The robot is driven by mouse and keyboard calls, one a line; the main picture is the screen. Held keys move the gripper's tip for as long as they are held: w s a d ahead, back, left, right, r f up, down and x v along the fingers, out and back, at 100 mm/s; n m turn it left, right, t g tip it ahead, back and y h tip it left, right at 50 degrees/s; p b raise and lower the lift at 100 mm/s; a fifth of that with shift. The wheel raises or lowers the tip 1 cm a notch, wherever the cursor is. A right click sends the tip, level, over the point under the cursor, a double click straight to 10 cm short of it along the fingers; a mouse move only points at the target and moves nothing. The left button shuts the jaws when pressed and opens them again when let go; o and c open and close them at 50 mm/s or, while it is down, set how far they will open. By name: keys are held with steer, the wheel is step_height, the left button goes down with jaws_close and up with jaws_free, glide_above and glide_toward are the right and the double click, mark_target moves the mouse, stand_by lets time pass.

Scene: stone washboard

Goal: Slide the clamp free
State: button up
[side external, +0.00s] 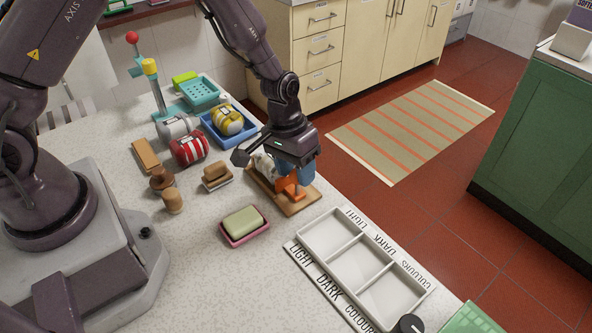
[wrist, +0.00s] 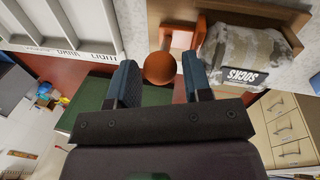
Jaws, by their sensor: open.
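An orange clamp (side external: 291,187) sits on a wooden board (side external: 300,205) against a camouflage bundle (side external: 264,166). In the wrist view, its round orange knob (wrist: 160,68) shows between my fingertips, with a lighter orange part (wrist: 180,38) beyond it. The bundle (wrist: 235,52) there carries a dark SOCKS label. My gripper (side external: 297,170) points down over the clamp end of the board. It is open, with one blue finger on each side of the knob (wrist: 157,76). I cannot tell whether either finger touches it. My fingers partly hide the clamp in the side view.
A white three-compartment tray (side external: 346,251) marked LIGHT, DARK and COLOURS lies at the front right. A soap in a pink dish (side external: 244,237) is nearby. A red striped bundle (side external: 190,149) and a yellow bundle in a blue tray (side external: 248,130) stand behind left.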

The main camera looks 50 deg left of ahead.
steer(key=shift+d+f, duration=0.1)
steer(key=shift+f, duration=0.25)
jaws_close()
steer(key=shift+d, duration=1.45)
jaws_free()
steer(key=shift+r, duration=0.1)
